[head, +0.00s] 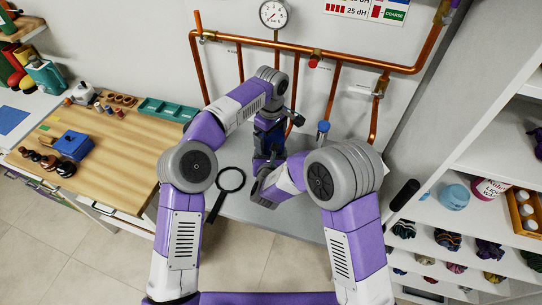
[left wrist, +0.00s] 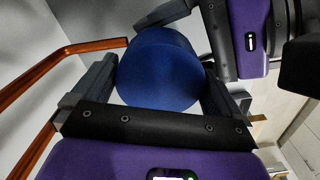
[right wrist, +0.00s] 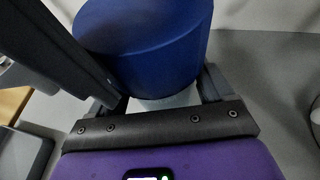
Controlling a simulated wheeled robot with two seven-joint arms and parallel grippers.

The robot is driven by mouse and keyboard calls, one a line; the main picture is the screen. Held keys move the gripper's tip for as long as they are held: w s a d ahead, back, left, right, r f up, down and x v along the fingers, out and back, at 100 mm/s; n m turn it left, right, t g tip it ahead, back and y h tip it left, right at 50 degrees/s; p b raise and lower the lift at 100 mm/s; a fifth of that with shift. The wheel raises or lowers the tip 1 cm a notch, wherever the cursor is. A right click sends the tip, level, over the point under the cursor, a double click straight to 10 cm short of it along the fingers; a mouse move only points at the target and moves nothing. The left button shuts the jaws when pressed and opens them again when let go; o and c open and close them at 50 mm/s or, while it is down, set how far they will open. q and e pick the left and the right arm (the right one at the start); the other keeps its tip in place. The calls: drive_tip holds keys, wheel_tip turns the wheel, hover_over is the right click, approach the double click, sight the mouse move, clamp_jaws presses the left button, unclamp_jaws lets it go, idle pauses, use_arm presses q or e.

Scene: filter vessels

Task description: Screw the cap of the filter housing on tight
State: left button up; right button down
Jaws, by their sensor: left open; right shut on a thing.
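The filter housing's blue cap (left wrist: 160,75) sits between the two fingers of my left gripper (left wrist: 158,85), which is open around it. In the right wrist view the cap (right wrist: 145,40) sits on top of the pale housing body (right wrist: 168,100). My right gripper (right wrist: 160,92) is shut on that body, just below the cap. In the head view the housing stands by the wall, mostly hidden by my left gripper (head: 268,138) and arms. Whether a gap remains under the cap cannot be told.
A black ring-shaped wrench (head: 230,180) lies on the grey bench (head: 245,208). A small vessel with a blue top (head: 323,128) stands right of the housing. Copper pipes (head: 330,62) run along the wall behind. A wooden worktop (head: 110,150) is left, shelves (head: 490,220) right.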

use_arm(q)
drive_tip(key=shift+f, duration=0.35)
drive_tip(key=shift+c, duration=0.5)
